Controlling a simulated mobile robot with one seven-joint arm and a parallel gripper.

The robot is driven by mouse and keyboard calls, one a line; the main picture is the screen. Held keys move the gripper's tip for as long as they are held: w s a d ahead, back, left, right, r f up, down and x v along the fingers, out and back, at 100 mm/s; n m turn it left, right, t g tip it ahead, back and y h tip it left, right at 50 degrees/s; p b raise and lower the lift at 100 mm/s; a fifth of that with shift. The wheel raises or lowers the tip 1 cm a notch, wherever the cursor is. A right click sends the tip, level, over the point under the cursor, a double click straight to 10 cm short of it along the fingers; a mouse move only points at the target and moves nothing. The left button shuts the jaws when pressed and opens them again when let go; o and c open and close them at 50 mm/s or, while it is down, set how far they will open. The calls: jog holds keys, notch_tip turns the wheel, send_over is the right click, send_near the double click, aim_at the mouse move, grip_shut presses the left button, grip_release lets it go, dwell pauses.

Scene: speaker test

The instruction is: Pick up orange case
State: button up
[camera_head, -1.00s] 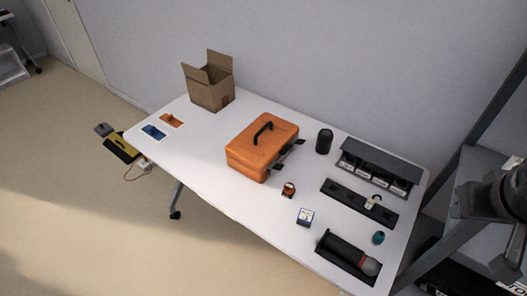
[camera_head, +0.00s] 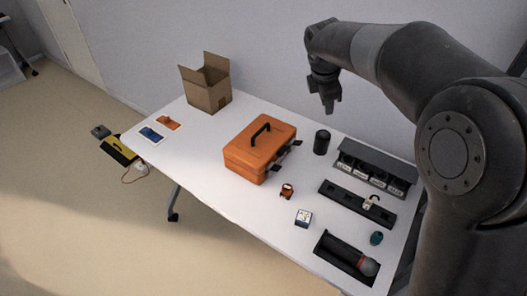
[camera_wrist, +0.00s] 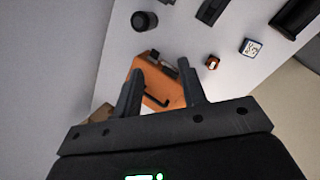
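The orange case (camera_head: 258,152) lies closed on the white table (camera_head: 200,158), its black handle (camera_head: 261,130) on top and dark latches on its right side. My gripper (camera_head: 329,106) hangs above the back of the table, to the right of the case and higher than it. In the wrist view my gripper (camera_wrist: 168,82) shows two separate fingers with a gap between them and nothing held. The orange case (camera_wrist: 160,88) shows beyond and between the fingers, partly hidden by them, with its handle visible.
A black cylinder (camera_head: 321,142) stands right of the case. An open cardboard box (camera_head: 208,94) stands at the back left. The wall is close behind.

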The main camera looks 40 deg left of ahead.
jog(key=s+a+f+n, duration=0.1)
jog(key=a+f+n, duration=0.55)
jog(key=a, duration=0.65)
jog(key=n, duration=0.3)
send_near(260, 130)
jog(key=x, duration=0.5)
jog(key=shift+w+d+f, duration=0.1)
jog(key=shift+d+f, duration=0.25)
jog(key=shift+a+x, duration=0.2)
jog(key=shift+x, duration=1.1)
jog(key=shift+a+x, duration=0.15)
jog(key=shift+x, duration=1.2)
jog(key=shift+w+r, duration=0.1)
jog(key=shift+c, duration=0.4)
grip_shut()
